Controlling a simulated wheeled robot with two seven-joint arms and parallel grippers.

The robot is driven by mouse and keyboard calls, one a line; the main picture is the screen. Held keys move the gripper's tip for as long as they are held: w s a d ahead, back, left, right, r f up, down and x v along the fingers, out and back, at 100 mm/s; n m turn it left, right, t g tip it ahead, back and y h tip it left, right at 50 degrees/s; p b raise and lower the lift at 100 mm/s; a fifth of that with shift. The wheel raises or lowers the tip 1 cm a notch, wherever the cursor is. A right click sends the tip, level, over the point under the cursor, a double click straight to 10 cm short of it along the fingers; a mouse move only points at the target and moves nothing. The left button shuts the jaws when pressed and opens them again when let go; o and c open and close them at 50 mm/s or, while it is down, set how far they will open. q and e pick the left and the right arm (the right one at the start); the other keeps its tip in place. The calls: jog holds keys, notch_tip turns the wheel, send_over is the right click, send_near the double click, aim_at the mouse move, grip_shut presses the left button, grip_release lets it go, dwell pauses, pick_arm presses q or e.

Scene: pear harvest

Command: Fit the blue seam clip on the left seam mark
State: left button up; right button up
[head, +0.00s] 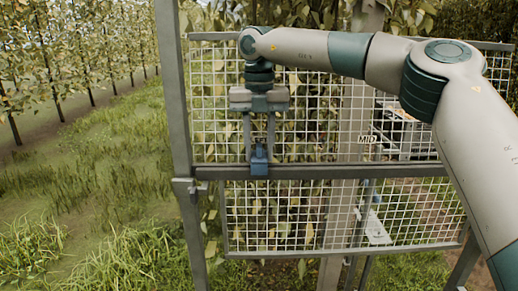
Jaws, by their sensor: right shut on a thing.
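The blue seam clip (259,163) is at the dark horizontal rail (330,171), left of the middle of the head view. My right gripper (259,148) points down and is shut on the clip's upper part. The clip's lower part overlaps the rail in the picture; whether it is seated on the rail I cannot tell. The left seam mark cannot be made out; it may be hidden behind the clip. My left gripper is not in view.
White mesh panels (330,215) fill the frame above and below the rail. A grey post (172,90) with a latch-like bracket (187,187) stands at left. A "MID" label (367,139) sits above the rail. Open grass lies further left.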

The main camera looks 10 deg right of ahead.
jog(key=shift+f+b, duration=0.55)
jog(key=shift+f, duration=0.25)
dwell(1.1)
jog(key=o, duration=1.1)
jog(key=shift+r, duration=0.15)
jog(key=shift+r+b, duration=0.3)
jog(key=shift+r, duration=0.2)
notch_tip(320, 180, up, 7)
jog(key=shift+f+b, duration=0.1)
jog(key=shift+b, duration=0.7)
notch_tip(320, 180, up, 9)
jog(key=p, duration=0.1)
jog(key=shift+r+p, duration=0.2)
jog(key=shift+p, duration=0.1)
